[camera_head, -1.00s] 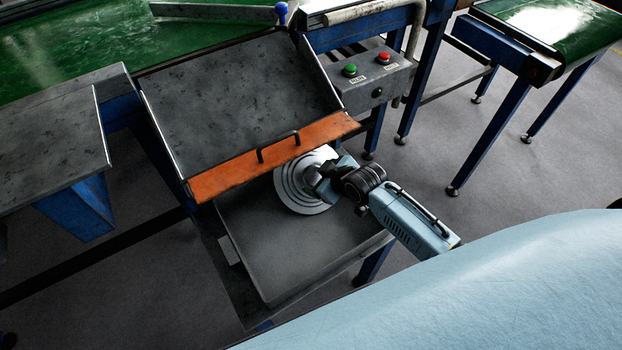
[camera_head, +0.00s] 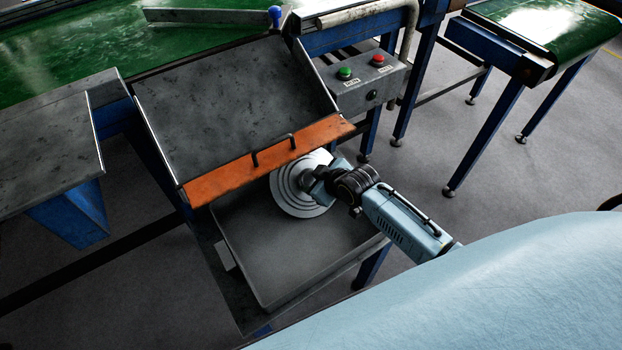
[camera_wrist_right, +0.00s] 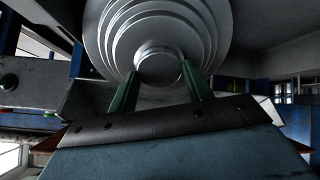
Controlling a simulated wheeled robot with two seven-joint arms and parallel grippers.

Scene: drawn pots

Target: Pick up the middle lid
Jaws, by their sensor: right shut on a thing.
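A round silver lid with concentric steps (camera_head: 289,190) is above the grey tray (camera_head: 275,268), partly under the orange edge of the sloping cover. In the right wrist view the lid (camera_wrist_right: 160,22) fills the top middle, with its round knob between the two green fingers. My right gripper (camera_head: 307,181) is shut on the lid's knob; in the right wrist view its fingers (camera_wrist_right: 160,82) stand on both sides of the knob. In the head view the wrist hides the lid's right part. My left gripper is not in view.
The sloping grey cover with an orange front edge (camera_head: 225,178) and black handle overhangs the tray's back. A button box with green and red buttons (camera_head: 362,88) stands behind. The tray's front is clear. A green conveyor (camera_head: 548,28) is at the far right.

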